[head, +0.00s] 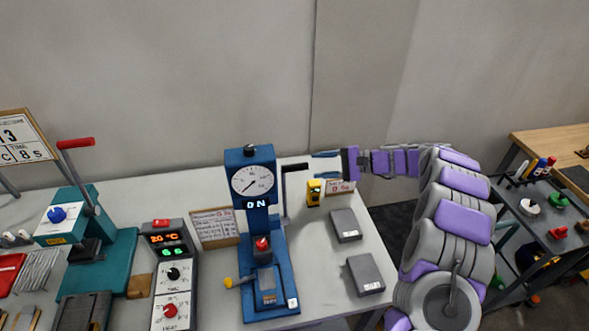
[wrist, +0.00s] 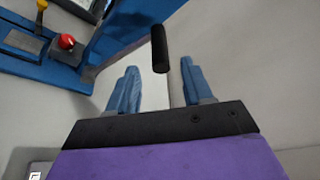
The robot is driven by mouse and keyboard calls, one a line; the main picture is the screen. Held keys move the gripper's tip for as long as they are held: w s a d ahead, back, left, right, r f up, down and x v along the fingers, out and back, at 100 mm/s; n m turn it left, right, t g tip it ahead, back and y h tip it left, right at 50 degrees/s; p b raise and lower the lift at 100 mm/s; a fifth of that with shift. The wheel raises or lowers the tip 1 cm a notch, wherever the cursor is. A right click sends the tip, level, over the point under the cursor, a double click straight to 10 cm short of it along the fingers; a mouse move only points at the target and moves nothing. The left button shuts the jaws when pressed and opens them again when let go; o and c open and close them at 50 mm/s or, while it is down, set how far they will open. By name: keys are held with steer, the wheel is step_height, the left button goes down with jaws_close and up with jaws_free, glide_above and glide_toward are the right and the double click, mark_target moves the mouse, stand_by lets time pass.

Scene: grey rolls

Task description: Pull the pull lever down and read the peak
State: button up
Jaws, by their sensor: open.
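The blue pull tester (head: 259,225) stands on the table in the head view, with a round dial (head: 254,181) and a lit display reading "ON" (head: 256,204). Its black pull lever (head: 284,192) is on the right side, with a handle sticking out to the right at the top. In the wrist view the black lever handle (wrist: 159,49) points down between the fingers, just beyond their tips. My gripper (wrist: 158,78) is open, with a blue finger on each side and nothing held. In the head view my gripper (head: 326,167) is right of the lever, near its handle.
A yellow device (head: 314,192) stands below my gripper, beside a small sign (head: 341,187). Two grey blocks (head: 345,225) (head: 365,275) lie on the right of the table. A control box (head: 170,275) and a teal press (head: 85,230) stand to the left.

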mark_target(297, 168)
steer(key=b+x, duration=0.1)
steer(key=x, duration=0.7)
steer(key=shift+a, duration=0.1)
steer(key=shift+c, duration=0.3)
steer(key=shift+d, duration=0.4)
steer(key=c, duration=0.3)
jaws_close()
steer(key=shift+a, duration=0.1)
